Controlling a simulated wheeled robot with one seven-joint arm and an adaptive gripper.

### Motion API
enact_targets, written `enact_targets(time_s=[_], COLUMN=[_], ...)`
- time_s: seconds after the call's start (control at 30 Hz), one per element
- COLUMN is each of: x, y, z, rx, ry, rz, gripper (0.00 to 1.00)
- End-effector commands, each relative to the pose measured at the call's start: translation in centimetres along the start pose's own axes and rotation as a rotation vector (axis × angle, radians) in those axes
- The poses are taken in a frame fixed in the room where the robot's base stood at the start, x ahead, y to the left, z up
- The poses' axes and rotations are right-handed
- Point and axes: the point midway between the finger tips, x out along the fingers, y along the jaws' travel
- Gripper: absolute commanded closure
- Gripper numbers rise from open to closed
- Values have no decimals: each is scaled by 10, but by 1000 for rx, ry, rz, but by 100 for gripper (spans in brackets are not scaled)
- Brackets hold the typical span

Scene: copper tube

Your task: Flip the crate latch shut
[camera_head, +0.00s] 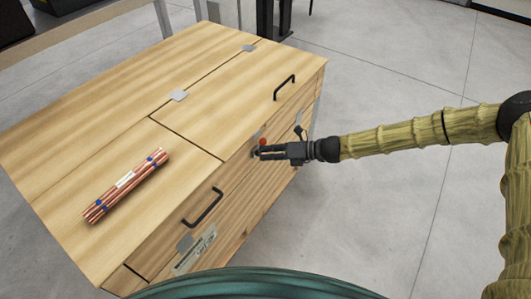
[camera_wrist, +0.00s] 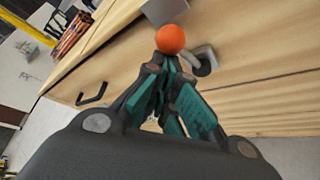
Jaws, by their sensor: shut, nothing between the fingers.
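The wooden crate (camera_head: 120,110) fills the left and middle of the head view, its lid lying down. An orange ball-shaped knob (camera_head: 262,141) is at the crate's front edge and shows large in the wrist view (camera_wrist: 170,39). Beside it in the wrist view are a grey metal plate (camera_wrist: 165,10) and a curved grey catch (camera_wrist: 203,60) on the wood. My gripper (camera_head: 258,153) is shut and empty at the front face, its fingertips close to the knob. I cannot tell whether they touch it. The fingers partly hide the latch in the head view.
A bundle of copper tubes (camera_head: 127,185) lies on the crate top. Black handles stick out at the front left (camera_head: 203,207) and on the lid (camera_head: 284,88). Bare grey floor (camera_head: 380,190) is open to the right of the crate.

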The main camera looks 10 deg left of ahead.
Motion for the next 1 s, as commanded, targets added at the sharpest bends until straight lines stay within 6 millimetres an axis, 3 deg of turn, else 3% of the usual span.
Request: enact_targets(time_s=[0.37, 0.7, 1.0], x=[2, 18, -30], y=[0, -1, -4], z=[-4, -31, -29], rx=[0, -3, -2], ry=[1, 7, 3], rz=[1, 6, 1], gripper=[100, 100, 100])
